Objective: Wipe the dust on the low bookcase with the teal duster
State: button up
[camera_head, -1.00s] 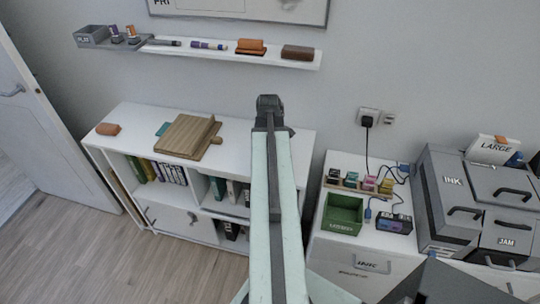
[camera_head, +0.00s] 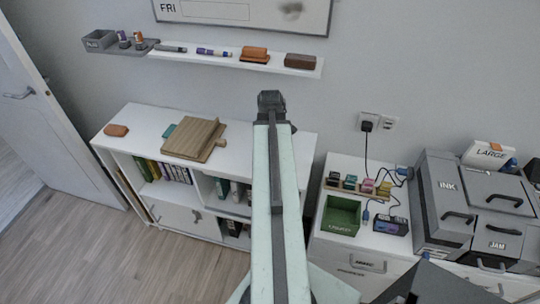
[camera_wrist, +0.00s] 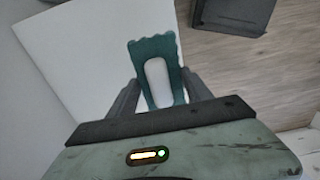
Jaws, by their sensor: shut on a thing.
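The low white bookcase (camera_head: 262,148) stands against the wall at the left and middle of the head view. No dust can be made out on its top. My gripper (camera_wrist: 160,92) is shut on a teal duster (camera_wrist: 168,46) with a scalloped edge and a white oval middle. In the wrist view the duster is in front of a white surface (camera_wrist: 88,60); whether it touches cannot be told. In the head view my arm hides the gripper and part of the bookcase's right end.
The wooden board (camera_head: 193,138) and an orange-brown object (camera_head: 116,130) lie on the bookcase top. A wall ledge (camera_head: 220,55) with pens and erasers hangs above.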

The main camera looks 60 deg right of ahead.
jog(key=shift+r, duration=0.35)
notch_tip(320, 180, up, 3)
jog(key=p, duration=0.3)
jog(key=shift+s+f, duration=0.1)
jog(key=shift+s, duration=0.05)
